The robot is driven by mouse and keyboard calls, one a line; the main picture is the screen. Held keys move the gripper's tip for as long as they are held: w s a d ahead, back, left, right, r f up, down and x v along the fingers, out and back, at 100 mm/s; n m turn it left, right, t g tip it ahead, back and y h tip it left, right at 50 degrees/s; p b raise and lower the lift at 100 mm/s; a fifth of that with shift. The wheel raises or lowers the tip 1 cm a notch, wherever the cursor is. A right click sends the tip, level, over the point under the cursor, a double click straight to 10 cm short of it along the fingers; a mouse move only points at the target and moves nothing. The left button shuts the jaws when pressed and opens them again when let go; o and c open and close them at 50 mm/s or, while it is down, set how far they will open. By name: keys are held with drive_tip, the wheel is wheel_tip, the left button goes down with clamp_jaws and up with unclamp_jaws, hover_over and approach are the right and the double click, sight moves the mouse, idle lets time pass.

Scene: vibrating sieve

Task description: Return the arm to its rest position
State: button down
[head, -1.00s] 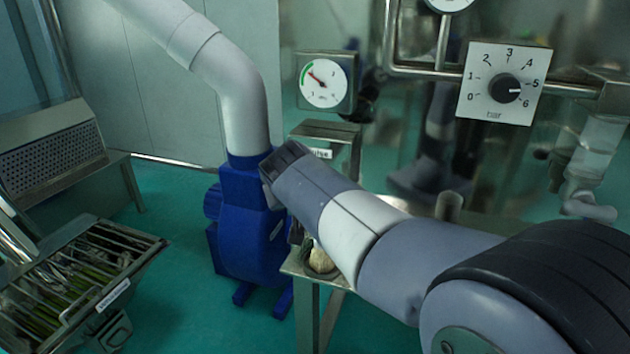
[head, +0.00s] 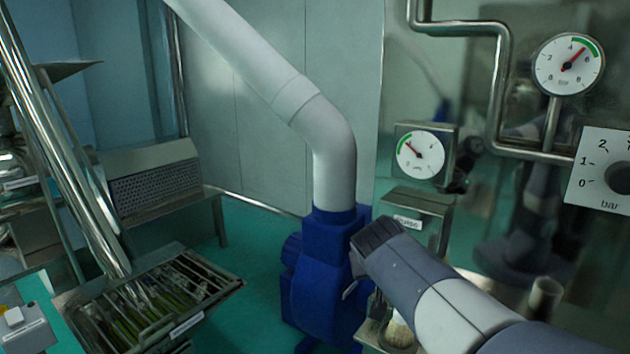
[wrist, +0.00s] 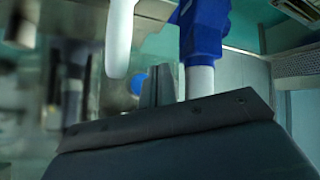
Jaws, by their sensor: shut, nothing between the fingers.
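My arm reaches in from the lower right of the head view, its grey and white links running up and left to a dark wrist end in front of the blue blower (head: 322,285). Only a small part beyond the wrist shows there, so the fingers are not clear in that view. In the wrist view, my gripper (wrist: 158,86) shows as narrow grey fingers close together beyond the dark wrist housing. They are shut and empty. The blower also shows in the wrist view (wrist: 203,28), behind the fingers, apparently apart from them.
A pipe (head: 330,150) rises from the blower. A small gauge (head: 420,155), a larger gauge (head: 568,64) and a dial plate (head: 604,172) stand at right. A small bench (head: 371,333) lies beneath my wrist. A slatted tray (head: 228,285) stands at left; green floor lies between.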

drive_tip(key=s+a, duration=0.1)
drive_tip(key=s+a+b, duration=0.1)
drive_tip(key=shift+s, duration=0.35)
drive_tip(key=shift+d, duration=0.1)
